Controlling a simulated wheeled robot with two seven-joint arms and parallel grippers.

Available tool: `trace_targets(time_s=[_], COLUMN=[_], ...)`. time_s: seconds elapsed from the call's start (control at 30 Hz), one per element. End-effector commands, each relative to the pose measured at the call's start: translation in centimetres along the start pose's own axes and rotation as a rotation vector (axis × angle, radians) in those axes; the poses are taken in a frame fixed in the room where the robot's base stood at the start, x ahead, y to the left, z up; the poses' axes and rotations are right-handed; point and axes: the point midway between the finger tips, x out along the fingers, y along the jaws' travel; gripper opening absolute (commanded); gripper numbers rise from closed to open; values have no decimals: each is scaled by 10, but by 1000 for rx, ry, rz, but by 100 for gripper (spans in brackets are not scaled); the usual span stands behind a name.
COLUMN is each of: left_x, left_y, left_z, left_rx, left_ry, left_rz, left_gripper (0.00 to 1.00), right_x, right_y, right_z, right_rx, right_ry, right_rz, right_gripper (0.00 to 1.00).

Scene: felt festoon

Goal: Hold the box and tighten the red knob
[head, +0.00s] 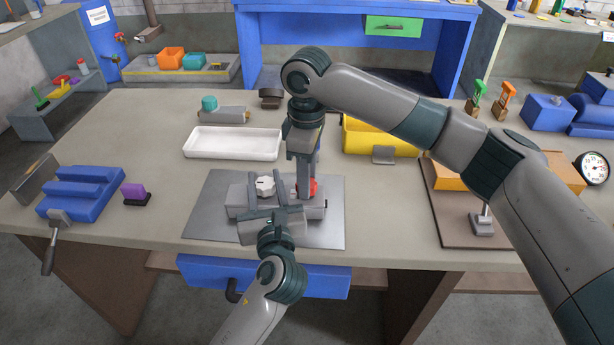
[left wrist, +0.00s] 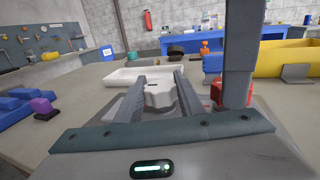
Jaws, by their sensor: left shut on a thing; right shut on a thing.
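The grey box (head: 317,211) sits on a metal plate near the table's front edge. A white lobed knob (head: 265,186) and the red knob (head: 313,186) are on top of it. My left gripper (head: 265,182) reaches in from the front. Its fingers lie on both sides of the white knob, which shows between them in the left wrist view (left wrist: 159,94). My right gripper (head: 306,190) points straight down and is shut on the red knob, partly hiding it. The red knob also shows in the left wrist view (left wrist: 217,92), beside the right gripper.
The metal plate (head: 205,215) lies under the box. A white tray (head: 232,143) and a yellow bin (head: 375,137) stand behind it. A purple block (head: 136,191) and a blue stepped block (head: 82,193) are at the left. A brown board (head: 453,225) is at the right.

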Motion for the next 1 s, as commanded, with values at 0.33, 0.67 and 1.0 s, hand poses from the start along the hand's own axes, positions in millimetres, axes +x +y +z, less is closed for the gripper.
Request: trace_targets(time_s=[0.33,0.67,1.0], left_x=[0,0,0], left_y=[0,0,0], left_z=[-1,-1,-1], left_rx=[0,0,0], left_ry=[2,2,2], left_rz=[-1,-1,-1], left_gripper=[6,6,6], right_x=[-1,-1,0], right_y=[0,0,0], right_z=[-1,-1,0], right_rx=[84,84,83], right_ry=[2,2,1], right_rz=[0,1,0], right_gripper=[12,37,53])
